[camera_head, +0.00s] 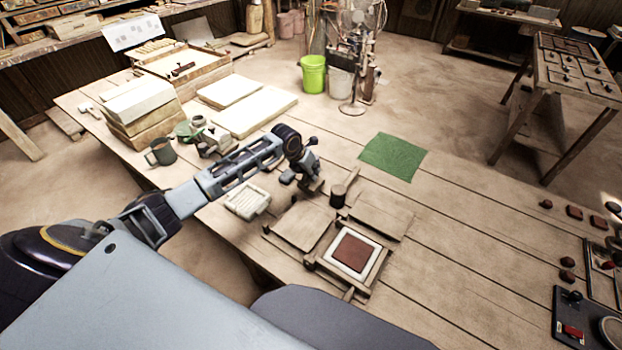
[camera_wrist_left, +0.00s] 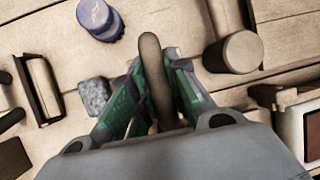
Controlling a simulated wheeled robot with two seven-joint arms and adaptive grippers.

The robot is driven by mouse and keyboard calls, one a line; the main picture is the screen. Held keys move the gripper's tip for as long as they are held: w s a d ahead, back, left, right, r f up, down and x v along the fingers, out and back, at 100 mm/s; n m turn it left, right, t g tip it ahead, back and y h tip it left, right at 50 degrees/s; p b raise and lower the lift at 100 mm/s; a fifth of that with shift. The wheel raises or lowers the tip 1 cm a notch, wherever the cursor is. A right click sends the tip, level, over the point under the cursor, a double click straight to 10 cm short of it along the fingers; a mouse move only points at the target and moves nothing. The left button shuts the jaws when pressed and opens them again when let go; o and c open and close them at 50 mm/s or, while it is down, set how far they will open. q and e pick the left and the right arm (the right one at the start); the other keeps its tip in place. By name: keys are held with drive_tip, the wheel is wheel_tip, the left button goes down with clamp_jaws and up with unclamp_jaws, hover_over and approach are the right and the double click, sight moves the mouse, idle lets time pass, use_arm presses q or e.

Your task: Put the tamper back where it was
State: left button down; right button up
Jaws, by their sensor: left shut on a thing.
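My left gripper (camera_head: 308,178) is over the middle of the table, left of the press frame. In the left wrist view its fingers (camera_wrist_left: 157,95) are shut around a rounded wooden handle, which I take to be the tamper (camera_wrist_left: 151,58). The tamper's lower end is hidden by the gripper, and I cannot tell whether it touches the table. A wooden mallet-like tool with a round head (camera_head: 337,198) stands just right of the gripper; it also shows in the left wrist view (camera_wrist_left: 240,52). My right gripper is not in view.
A wooden press frame (camera_head: 376,274) holds a red-brown tile (camera_head: 354,252) on white. A grey block (camera_wrist_left: 95,96) and a blue-grey round thing (camera_wrist_left: 97,17) are near the fingers.

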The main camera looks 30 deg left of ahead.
sight(311, 181)
use_arm(q)
drive_tip(key=shift+f, duration=1.8)
drive_tip(key=shift+f, duration=0.1)
drive_tip(key=c, duration=1.4)
unclamp_jaws()
drive_tip(key=shift+o, duration=0.2)
drive_tip(key=v, duration=1.2)
